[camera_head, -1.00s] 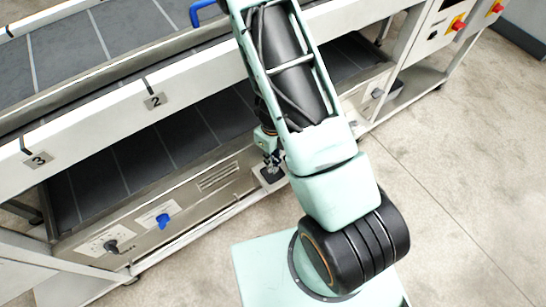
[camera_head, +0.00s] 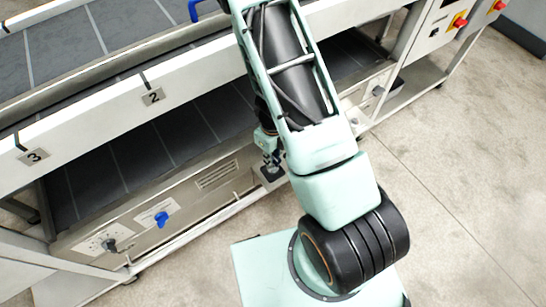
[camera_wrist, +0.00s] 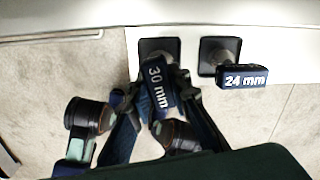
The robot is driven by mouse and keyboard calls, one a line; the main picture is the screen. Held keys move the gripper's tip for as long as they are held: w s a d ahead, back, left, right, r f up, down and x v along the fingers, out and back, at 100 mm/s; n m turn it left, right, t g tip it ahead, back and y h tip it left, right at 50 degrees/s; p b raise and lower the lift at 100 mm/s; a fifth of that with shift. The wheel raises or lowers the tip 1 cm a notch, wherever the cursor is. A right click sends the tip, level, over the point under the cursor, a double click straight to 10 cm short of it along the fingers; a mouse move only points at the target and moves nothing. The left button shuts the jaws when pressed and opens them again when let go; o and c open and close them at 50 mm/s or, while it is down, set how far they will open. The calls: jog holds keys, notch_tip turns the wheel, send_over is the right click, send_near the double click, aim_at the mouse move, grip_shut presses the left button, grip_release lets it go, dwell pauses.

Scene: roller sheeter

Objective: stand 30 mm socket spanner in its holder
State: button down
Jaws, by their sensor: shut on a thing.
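The 30 mm socket spanner (camera_wrist: 157,88) has a dark blue label block with white "30 mm" lettering. In the wrist view my gripper (camera_wrist: 160,100) is shut on it. Its upper end lies over or at the left black square socket of the holder (camera_wrist: 146,44); I cannot tell how deep it sits. In the head view my gripper (camera_head: 269,157) is small, beside the machine's lower side, above a dark holder square (camera_head: 271,174). The spanner is too small to make out there.
A 24 mm spanner (camera_wrist: 245,77) stands in the right black socket (camera_wrist: 218,47), close to my gripper's right finger. The roller sheeter (camera_head: 120,110) with its shelves runs along the left. Open concrete floor (camera_head: 450,170) lies to the right.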

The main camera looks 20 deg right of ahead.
jog(key=shift+f+b, duration=0.45)
jog(key=shift+f, duration=0.1)
jog(key=c, duration=1.7)
grip_release()
jog(key=shift+o, duration=0.6)
jog(key=o, duration=0.4)
jog(key=shift+c, duration=0.2)
notch_tip(320, 180, up, 7)
jog(key=p, duration=0.7)
jog(key=shift+r, duration=0.1)
